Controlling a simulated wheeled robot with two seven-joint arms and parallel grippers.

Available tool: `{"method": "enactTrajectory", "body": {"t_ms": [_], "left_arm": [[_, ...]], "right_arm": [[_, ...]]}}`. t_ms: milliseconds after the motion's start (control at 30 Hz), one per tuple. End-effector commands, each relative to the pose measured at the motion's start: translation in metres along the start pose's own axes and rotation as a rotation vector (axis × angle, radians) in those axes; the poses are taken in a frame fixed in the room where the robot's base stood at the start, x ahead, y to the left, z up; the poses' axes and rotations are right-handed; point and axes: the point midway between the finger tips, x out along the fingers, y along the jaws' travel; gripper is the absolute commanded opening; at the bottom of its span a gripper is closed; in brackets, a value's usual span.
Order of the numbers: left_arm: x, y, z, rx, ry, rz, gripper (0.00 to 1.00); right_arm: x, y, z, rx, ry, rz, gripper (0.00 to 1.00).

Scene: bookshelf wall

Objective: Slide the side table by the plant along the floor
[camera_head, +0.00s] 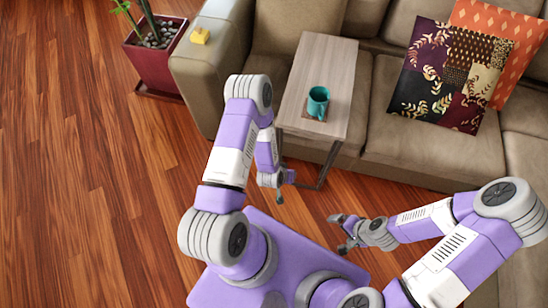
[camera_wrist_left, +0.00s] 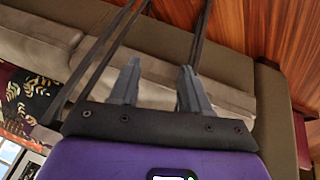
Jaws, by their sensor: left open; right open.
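The side table (camera_head: 328,58) has a grey wood-grain top and a thin dark metal frame, and it stands against the sofa. A teal mug (camera_head: 318,101) sits on a small brown mat on its top. My left gripper (camera_head: 281,191) is low beside the near end of the table. In the left wrist view its two fingers (camera_wrist_left: 160,68) are apart with nothing between them, and dark bars of the table frame (camera_wrist_left: 98,55) pass close by. My right gripper (camera_head: 340,232) is open and empty, apart from the table at the lower right.
The plant in a red pot (camera_head: 152,62) stands at the upper left, beyond the sofa arm. A beige sofa (camera_head: 425,150) with patterned cushions (camera_head: 450,75) fills the right. The wood floor (camera_head: 85,180) at left is clear.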

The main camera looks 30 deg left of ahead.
Motion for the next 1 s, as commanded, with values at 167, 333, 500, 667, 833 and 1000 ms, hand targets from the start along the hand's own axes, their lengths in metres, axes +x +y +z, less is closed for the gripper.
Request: {"method": "enactTrajectory", "body": {"t_ms": [167, 333, 500, 667, 833, 1000], "left_arm": [[0.061, -0.053, -0.034, 0.068, 0.354, -0.097, 0.47], [0.075, -0.078, -0.055, 0.139, 0.599, -0.142, 0.47], [0.075, -0.085, -0.063, 0.176, 0.708, -0.155, 0.47], [0.074, -0.085, -0.065, 0.179, 0.723, -0.157, 0.47], [0.074, -0.085, -0.065, 0.178, 0.721, -0.156, 0.47], [0.083, -0.086, -0.072, 0.178, 0.723, -0.156, 0.47]], "right_arm": [[0.023, 0.009, -0.001, 0.000, 0.000, 0.000, 0.97], [0.032, 0.012, -0.001, 0.000, 0.000, 0.000, 0.97], [0.035, 0.013, -0.002, 0.000, 0.000, 0.000, 0.97], [0.035, 0.013, -0.002, 0.000, 0.000, 0.000, 0.97], [0.035, 0.013, -0.002, 0.000, 0.000, 0.000, 0.97], [0.040, 0.015, -0.002, 0.000, 0.000, 0.000, 0.97]]}}
